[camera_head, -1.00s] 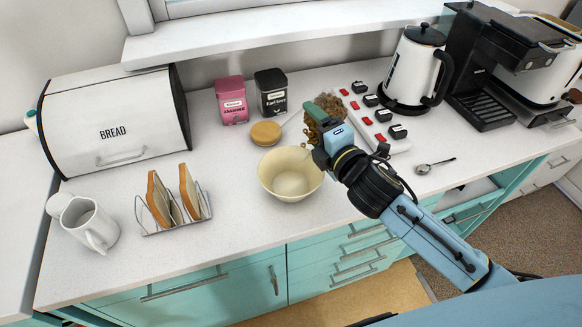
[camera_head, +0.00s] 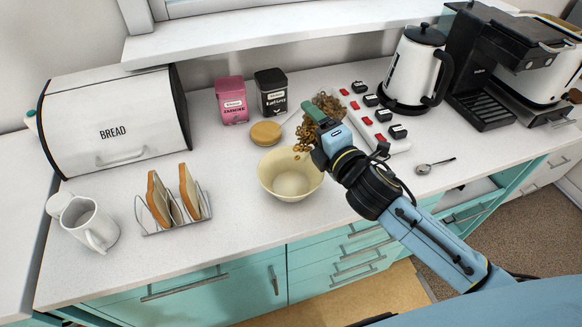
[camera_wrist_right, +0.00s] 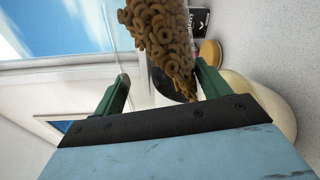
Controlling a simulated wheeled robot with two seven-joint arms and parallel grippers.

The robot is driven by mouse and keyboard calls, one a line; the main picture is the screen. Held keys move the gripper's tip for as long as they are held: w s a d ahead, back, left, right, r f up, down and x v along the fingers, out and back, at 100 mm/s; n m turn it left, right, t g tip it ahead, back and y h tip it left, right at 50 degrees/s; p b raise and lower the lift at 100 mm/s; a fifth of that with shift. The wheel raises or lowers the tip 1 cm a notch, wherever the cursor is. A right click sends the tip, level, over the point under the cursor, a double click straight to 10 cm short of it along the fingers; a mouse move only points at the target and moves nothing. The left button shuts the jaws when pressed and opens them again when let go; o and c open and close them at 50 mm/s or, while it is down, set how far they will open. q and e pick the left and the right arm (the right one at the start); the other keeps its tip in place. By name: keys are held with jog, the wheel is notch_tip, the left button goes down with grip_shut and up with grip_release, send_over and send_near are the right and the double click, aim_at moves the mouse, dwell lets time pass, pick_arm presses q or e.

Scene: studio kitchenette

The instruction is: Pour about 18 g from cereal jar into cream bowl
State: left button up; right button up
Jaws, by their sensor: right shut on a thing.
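The clear cereal jar (camera_head: 327,103), with brown ring-shaped cereal in it, is held tilted above the counter. My right gripper (camera_head: 316,126) is shut on it; its green fingers (camera_wrist_right: 165,90) are on either side of the jar (camera_wrist_right: 160,40) in the wrist view. Cereal rings (camera_head: 303,149) show at the jar's lower end, above the back right rim of the cream bowl (camera_head: 290,190). The bowl's visible inside looks empty. Part of it shows at the right of the wrist view (camera_wrist_right: 275,105). The jar's clear walls are hard to see. My left gripper is out of view.
A round tan lid (camera_head: 266,133) lies behind the bowl, near pink (camera_head: 231,100) and black (camera_head: 271,92) tins. A toast rack (camera_head: 176,212) stands left. A power strip (camera_head: 374,121) and kettle (camera_head: 415,68) are right. The counter in front of the bowl is clear.

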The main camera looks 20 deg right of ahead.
aim_at(313, 124)
jog(key=shift+s+a+r+n+t+b, duration=0.2)
jog(key=shift+s+a+r+n+t, duration=0.2)
jog(key=shift+n, duration=0.4)
jog(key=shift+s+a+r+n+t+b, duration=0.15)
jog(key=shift+a+r+n+t, duration=0.25)
jog(key=shift+n, duration=0.4)
dwell(3.8)
